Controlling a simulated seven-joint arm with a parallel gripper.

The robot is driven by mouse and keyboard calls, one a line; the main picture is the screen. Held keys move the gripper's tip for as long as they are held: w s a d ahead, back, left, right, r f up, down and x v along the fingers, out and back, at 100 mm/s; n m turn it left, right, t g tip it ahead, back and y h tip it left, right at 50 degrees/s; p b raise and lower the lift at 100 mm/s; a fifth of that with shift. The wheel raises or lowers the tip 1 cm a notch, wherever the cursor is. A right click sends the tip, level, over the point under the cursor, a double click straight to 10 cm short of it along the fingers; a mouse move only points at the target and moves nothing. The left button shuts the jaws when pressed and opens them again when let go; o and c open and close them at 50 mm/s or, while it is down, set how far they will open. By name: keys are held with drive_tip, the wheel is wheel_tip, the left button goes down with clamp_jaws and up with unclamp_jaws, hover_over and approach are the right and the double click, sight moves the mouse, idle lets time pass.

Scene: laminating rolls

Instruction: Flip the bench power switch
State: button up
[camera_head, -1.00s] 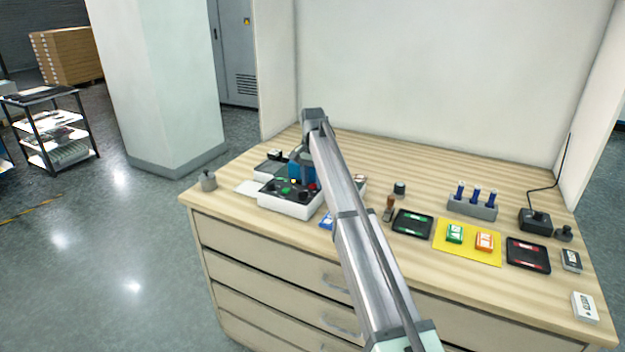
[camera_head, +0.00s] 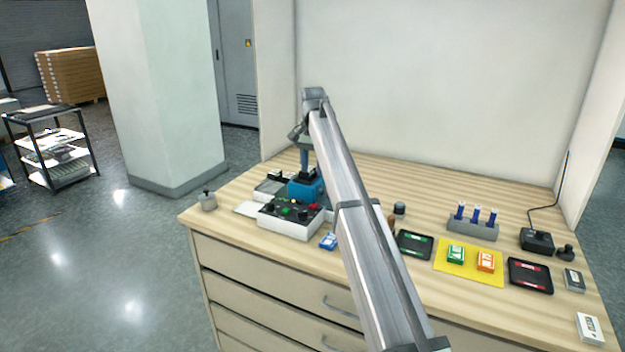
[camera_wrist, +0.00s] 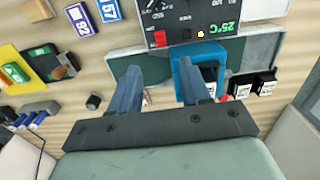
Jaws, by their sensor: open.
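A white control box (camera_head: 291,230) with a black top panel stands at the left front of the bench. Its panel bears a red switch-like part (camera_head: 313,206), a green display and a small yellow light. I cannot tell for sure that the red part is the power switch. In the head view my gripper (camera_head: 304,170) points down behind the box, partly hidden by my arm.
A blue frame-like device (camera_wrist: 197,70) stands close behind the box, near my right finger in the wrist view. Numbered blue and purple blocks (camera_wrist: 82,20), a yellow mat (camera_head: 468,272) and dark trays lie to the right. The bench's back middle is clear.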

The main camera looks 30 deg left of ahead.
drive_tip(key=shift+r, duration=0.9)
